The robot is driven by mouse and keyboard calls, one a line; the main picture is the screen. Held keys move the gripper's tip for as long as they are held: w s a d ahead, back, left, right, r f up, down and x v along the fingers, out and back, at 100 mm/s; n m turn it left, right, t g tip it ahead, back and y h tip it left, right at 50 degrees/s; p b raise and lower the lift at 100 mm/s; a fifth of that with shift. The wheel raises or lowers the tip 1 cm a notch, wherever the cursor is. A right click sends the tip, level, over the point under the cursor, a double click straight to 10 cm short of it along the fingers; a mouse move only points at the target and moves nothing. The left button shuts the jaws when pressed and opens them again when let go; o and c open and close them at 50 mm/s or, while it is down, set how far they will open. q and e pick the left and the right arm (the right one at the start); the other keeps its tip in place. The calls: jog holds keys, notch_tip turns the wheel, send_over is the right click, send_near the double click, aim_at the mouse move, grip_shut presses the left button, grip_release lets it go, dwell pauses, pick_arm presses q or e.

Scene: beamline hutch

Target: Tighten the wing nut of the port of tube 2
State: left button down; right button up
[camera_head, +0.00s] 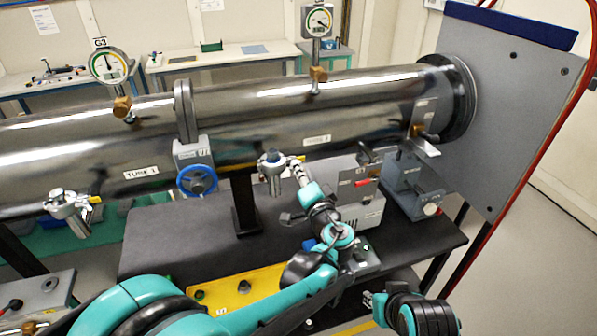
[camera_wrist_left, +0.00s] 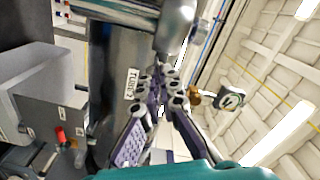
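The steel tube 2 (camera_head: 330,110) runs across the head view and bears a "TUBE 2" label (camera_wrist_left: 133,83) in the left wrist view. Its port (camera_head: 272,163) is a short metal stub on the tube's near side, also large at the top of the wrist view (camera_wrist_left: 176,30). My left gripper (camera_head: 294,163) is at the port's right side. In the wrist view its two fingers (camera_wrist_left: 160,84) converge at the port's clamp, tips close together. The wing nut is hidden between them.
Tube 1 (camera_head: 60,160), with its own port (camera_head: 66,206), lies to the left. A blue handwheel valve (camera_head: 197,180) stands left of the port. Gauges (camera_head: 318,22) rise above the tubes. The black bench (camera_head: 165,240) has bare room.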

pick_arm(q)
jog(key=m, duration=0.4)
jog(key=m+b, duration=0.1)
jog(key=m, duration=0.7)
jog(key=shift+f, duration=0.25)
jog(key=shift+m, duration=0.3)
jog(key=c, duration=2)
grip_release()
jog(key=shift+c, duration=0.2)
jog(key=v, duration=0.7)
jog(key=shift+s, duration=0.3)
jog(key=shift+d+r, duration=0.1)
